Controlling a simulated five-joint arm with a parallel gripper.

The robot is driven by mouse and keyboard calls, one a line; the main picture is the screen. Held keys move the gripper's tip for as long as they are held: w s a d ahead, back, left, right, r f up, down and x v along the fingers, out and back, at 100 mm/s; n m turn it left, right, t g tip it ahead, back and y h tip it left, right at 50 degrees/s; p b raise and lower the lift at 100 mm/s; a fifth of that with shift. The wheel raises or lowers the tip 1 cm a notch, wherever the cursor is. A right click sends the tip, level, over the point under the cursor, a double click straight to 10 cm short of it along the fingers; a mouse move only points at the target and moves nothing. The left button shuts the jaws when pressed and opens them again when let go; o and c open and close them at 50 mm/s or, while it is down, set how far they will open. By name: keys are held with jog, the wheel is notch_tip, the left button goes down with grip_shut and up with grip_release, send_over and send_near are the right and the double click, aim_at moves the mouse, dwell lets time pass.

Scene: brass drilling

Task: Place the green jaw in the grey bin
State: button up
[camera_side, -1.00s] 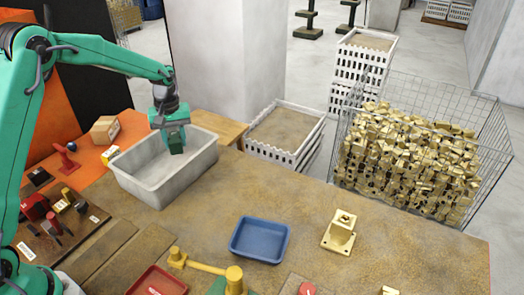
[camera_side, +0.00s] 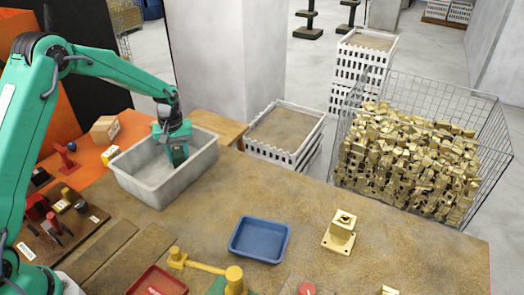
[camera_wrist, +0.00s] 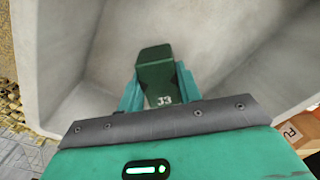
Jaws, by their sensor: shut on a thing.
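The grey bin (camera_side: 140,181) stands on the bench at the left in the side view, and its pale walls (camera_wrist: 225,40) surround my gripper in the wrist view. My gripper (camera_side: 177,148) is over and partly inside the bin. In the wrist view my gripper (camera_wrist: 158,88) is shut on the green jaw (camera_wrist: 155,68), a dark green block marked J3. The jaw (camera_side: 178,155) shows low between the fingers in the side view, inside the bin's outline. I cannot tell whether it touches the bin floor.
A blue tray (camera_side: 259,240) and a brass part (camera_side: 340,232) lie on the bench to the right. A red tray (camera_side: 157,281) is at the front. A cardboard box (camera_side: 104,129) and a red stand (camera_side: 67,157) are left of the bin.

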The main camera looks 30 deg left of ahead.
aim_at(178, 152)
jog(key=shift+f, duration=0.15)
jog(key=o, duration=1.2)
jog(key=shift+c, duration=0.2)
notch_tip(178, 152, up, 12)
jog(key=shift+r, duration=0.2)
jog(key=shift+r, duration=0.1)
